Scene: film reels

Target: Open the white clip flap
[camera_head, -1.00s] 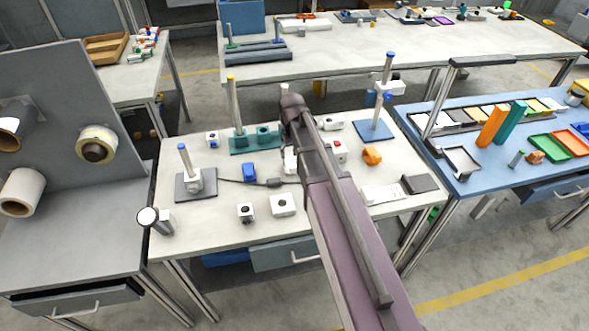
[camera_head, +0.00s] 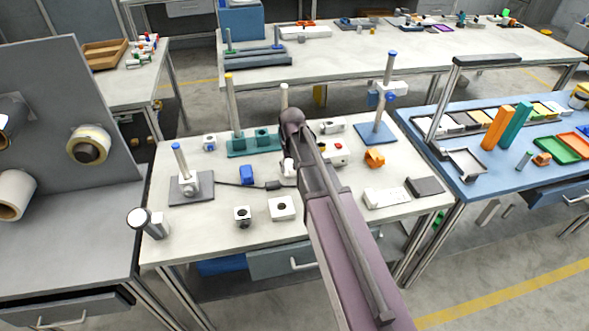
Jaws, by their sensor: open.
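My arm reaches over the pale middle workbench (camera_head: 222,237), its dark wrist above the bench's centre. My gripper is hidden behind the arm, so its jaws do not show. I cannot tell for sure which white part carries the clip flap. A white piece (camera_head: 288,168) shows partly beside the arm, mostly hidden. A small white block (camera_head: 210,142) is farther back, and another white part (camera_head: 332,127) lies right of the wrist.
Upright posts stand on a teal fixture (camera_head: 240,147), a grey base (camera_head: 190,188) and a blue base (camera_head: 376,134). A blue block (camera_head: 246,175), an orange part (camera_head: 375,157) and a dark block (camera_head: 425,187) lie around. The bench's front left is mostly clear.

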